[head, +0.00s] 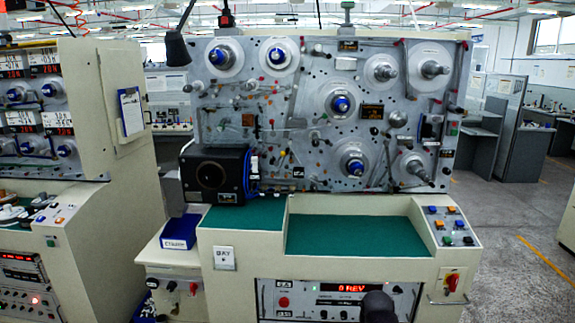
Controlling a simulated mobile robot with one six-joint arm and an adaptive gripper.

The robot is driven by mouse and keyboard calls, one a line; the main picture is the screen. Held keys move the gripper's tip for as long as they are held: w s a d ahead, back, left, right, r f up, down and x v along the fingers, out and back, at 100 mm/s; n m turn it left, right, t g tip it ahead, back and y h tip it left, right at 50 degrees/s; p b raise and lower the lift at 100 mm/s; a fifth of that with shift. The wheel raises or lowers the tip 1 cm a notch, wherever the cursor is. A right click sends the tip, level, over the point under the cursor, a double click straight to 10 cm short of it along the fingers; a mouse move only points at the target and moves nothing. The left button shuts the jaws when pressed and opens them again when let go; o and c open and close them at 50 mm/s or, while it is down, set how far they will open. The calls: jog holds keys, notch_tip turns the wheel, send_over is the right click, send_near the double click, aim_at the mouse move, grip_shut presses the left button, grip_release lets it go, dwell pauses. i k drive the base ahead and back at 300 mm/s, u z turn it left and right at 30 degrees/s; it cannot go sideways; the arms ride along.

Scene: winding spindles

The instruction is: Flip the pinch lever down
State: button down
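The winding machine's upright grey panel (310,110) faces me across the middle of the head view. It carries several round spindles with blue or metal hubs, such as the large blue-hubbed one (340,104) at its centre. Small levers, rollers and coloured knobs (284,154) sit between the spindles. They are too small for me to tell which is the pinch lever or how it is set. My gripper is not in view. A dark rounded part (378,306) at the bottom edge looks like part of my arm.
A green-topped ledge (345,235) lies below the panel, with a black box (215,172) at its left. A button console (450,226) is at the right. A second machine (95,130) stands at the left. Open floor (520,240) shows at the right.

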aim_at(280, 158)
jog(key=k, duration=0.25)
jog(key=z, duration=0.3)
jog(key=i, duration=1.15)
jog(key=u, duration=0.35)
